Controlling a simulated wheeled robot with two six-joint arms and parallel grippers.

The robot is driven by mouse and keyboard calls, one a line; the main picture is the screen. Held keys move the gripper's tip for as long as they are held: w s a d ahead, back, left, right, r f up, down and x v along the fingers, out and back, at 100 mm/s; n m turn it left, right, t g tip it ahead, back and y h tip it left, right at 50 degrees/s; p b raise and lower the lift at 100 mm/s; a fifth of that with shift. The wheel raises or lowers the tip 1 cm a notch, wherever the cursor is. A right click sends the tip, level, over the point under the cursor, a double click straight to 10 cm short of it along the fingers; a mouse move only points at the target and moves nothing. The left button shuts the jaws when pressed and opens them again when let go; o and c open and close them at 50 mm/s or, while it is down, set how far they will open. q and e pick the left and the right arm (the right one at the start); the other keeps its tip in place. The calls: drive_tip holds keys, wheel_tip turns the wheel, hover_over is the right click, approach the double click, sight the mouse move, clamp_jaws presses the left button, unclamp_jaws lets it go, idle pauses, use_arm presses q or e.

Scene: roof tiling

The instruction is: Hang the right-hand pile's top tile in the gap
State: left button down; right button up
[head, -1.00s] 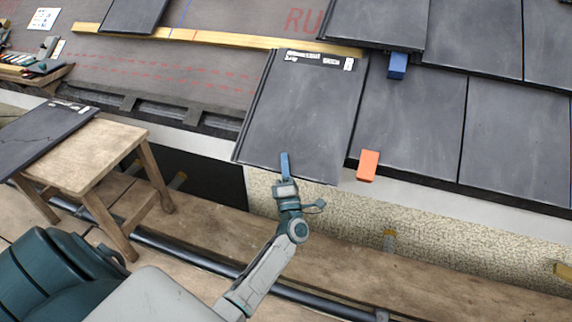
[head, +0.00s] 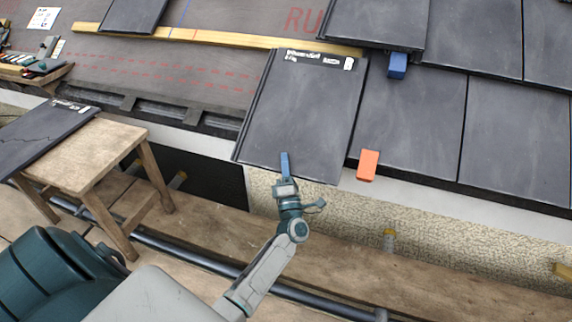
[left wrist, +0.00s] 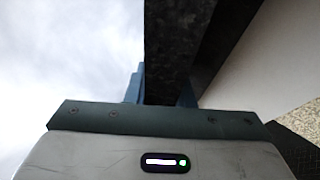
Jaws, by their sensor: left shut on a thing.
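A dark grey tile (head: 303,115) with a white label strip along its upper edge lies on the roof, left of the tiles of the lower row. My left gripper (head: 285,165) is shut on the tile's lower edge. In the left wrist view the tile's dark underside and edge (left wrist: 172,50) run up from between the blue fingers. The tile's right edge lies close beside the tile to its right (head: 410,120); I cannot tell whether they touch. No pile of tiles shows clearly. My right gripper is out of view.
An orange block (head: 368,165) and a blue block (head: 397,66) sit on the roof to the right. A wooden batten (head: 220,40) crosses the bare underlay. A cracked tile (head: 35,135) lies on a wooden stool (head: 110,150). Planks (head: 400,270) run below the eave.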

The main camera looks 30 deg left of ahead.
sight(292, 142)
use_arm(q)
drive_tip(key=shift+w+a+r, duration=0.1)
drive_tip(key=shift+w+r, duration=0.3)
drive_tip(key=shift+r, duration=0.05)
drive_tip(key=shift+w+a+r, duration=0.1)
drive_tip(key=shift+w+r, duration=0.1)
drive_tip(key=shift+w, duration=0.05)
drive_tip(key=shift+w+r, duration=0.2)
drive_tip(key=shift+w, duration=0.1)
drive_tip(key=shift+w+a+r+p, duration=0.1)
drive_tip(key=shift+w+r+p, duration=0.05)
drive_tip(key=shift+w+p, duration=0.15)
drive_tip(key=shift+w+a+r, duration=0.1)
drive_tip(key=shift+w+r, duration=0.15)
idle(0.6)
drive_tip(key=shift+w+a+r, duration=0.15)
drive_tip(key=shift+w+r, duration=0.35)
drive_tip(key=shift+w, duration=0.25)
drive_tip(key=shift+w+r, duration=0.1)
drive_tip(key=shift+w, duration=0.05)
idle(0.4)
